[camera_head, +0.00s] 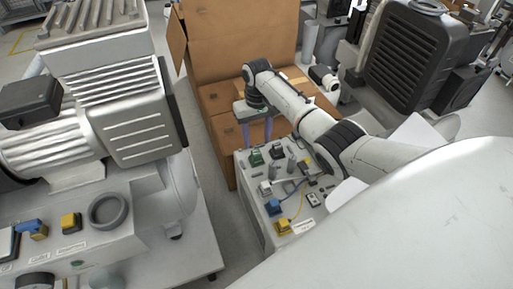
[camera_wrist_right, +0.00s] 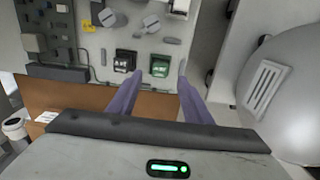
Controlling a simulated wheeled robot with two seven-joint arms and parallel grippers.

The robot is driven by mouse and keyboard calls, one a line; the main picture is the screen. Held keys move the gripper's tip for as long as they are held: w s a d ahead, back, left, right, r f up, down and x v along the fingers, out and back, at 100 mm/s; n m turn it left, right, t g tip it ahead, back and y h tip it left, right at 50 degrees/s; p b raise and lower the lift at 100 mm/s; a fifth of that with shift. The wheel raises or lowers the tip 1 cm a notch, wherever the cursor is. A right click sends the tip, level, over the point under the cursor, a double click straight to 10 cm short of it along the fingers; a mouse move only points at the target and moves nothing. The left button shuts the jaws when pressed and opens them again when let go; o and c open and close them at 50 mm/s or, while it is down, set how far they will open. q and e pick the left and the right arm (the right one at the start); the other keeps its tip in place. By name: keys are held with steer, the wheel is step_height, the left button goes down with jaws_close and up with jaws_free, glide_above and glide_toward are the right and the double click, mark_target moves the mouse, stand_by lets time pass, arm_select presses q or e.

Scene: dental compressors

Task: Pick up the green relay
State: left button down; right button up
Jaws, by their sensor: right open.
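The green relay (camera_head: 256,158) is a small block at the far left corner of the grey panel top in the head view. It also shows in the right wrist view (camera_wrist_right: 160,66), just beyond and between my fingertips. My right gripper (camera_head: 257,141) hangs over that corner with its purple fingers pointing down; in the right wrist view (camera_wrist_right: 161,73) the fingers are apart with nothing between them. I cannot tell the exact gap between fingertips and relay. My left gripper is not in view.
A black relay (camera_wrist_right: 125,61) sits close beside the green one. Blue (camera_head: 273,207) and yellow (camera_head: 283,227) parts and cables lie on the same panel (camera_head: 256,232). Cardboard boxes (camera_head: 222,128) stand behind it. A large compressor (camera_head: 120,110) stands at the left.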

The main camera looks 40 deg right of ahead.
mark_target(257, 152)
step_height(257, 152, down, 3)
steer(key=shift+r+b, duration=0.1)
steer(key=shift+b, duration=0.4)
steer(key=f+b, duration=0.2)
steer(key=f, duration=0.1)
steer(key=f+b, duration=0.1)
steer(key=shift+w+f, duration=0.25)
steer(key=shift+f+b, duration=0.15)
steer(key=shift+b, duration=0.15)
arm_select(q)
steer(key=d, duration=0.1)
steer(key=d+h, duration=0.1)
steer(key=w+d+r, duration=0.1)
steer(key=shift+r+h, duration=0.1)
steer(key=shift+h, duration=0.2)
arm_select(e)
steer(key=c, duration=1.1)
steer(key=shift+c, duration=0.2)
